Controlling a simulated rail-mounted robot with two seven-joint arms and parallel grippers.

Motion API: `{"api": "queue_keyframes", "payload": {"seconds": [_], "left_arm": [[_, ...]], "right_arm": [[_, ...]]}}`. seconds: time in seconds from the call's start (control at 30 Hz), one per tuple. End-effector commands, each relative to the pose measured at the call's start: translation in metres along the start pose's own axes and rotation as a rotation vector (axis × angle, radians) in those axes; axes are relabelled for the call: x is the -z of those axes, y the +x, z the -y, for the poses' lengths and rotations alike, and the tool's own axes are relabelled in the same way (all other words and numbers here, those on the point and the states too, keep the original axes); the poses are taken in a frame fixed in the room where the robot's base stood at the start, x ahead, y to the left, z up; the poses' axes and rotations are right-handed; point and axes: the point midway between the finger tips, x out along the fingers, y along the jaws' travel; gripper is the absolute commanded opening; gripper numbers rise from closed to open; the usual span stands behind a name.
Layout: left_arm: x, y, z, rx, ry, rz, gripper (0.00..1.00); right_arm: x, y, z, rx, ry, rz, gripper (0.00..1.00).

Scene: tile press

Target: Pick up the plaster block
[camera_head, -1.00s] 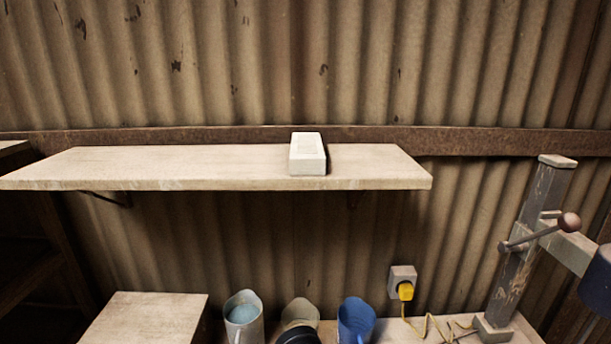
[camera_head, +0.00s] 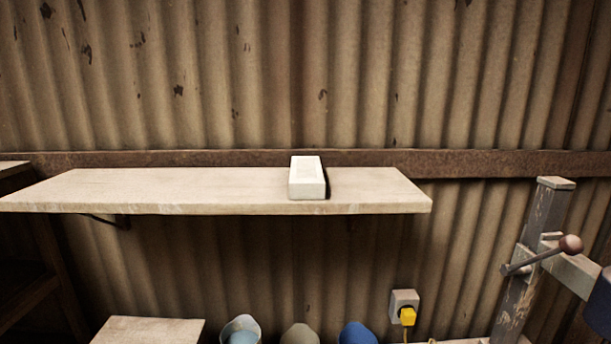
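The plaster block (camera_head: 307,179) is a white, oblong block. It lies on the wooden wall shelf (camera_head: 180,190), right of the shelf's middle, with its long side running from front to back. Its near end is close to the shelf's front edge. Nothing touches it except the shelf. Neither of my grippers is in view.
A corrugated metal wall stands behind the shelf. Below are a pale board (camera_head: 150,331), a grey scoop (camera_head: 240,330), an olive one (camera_head: 301,335) and a blue one (camera_head: 358,333). A socket with a yellow plug (camera_head: 407,316) and a lever press (camera_head: 527,270) stand right. The shelf left of the block is clear.

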Motion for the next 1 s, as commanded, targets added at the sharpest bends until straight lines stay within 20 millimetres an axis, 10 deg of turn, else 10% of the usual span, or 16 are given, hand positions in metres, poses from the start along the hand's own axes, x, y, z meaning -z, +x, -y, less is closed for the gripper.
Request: {"api": "queue_keyframes", "payload": {"seconds": [0.27, 0.7, 1.0], "left_arm": [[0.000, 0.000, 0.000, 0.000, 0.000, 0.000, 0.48], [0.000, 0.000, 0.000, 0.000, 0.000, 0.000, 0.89], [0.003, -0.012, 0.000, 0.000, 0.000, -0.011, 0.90]], "right_arm": [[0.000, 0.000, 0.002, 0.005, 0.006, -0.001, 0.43], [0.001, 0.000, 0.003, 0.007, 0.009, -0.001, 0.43], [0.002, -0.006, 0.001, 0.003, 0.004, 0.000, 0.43]]}}
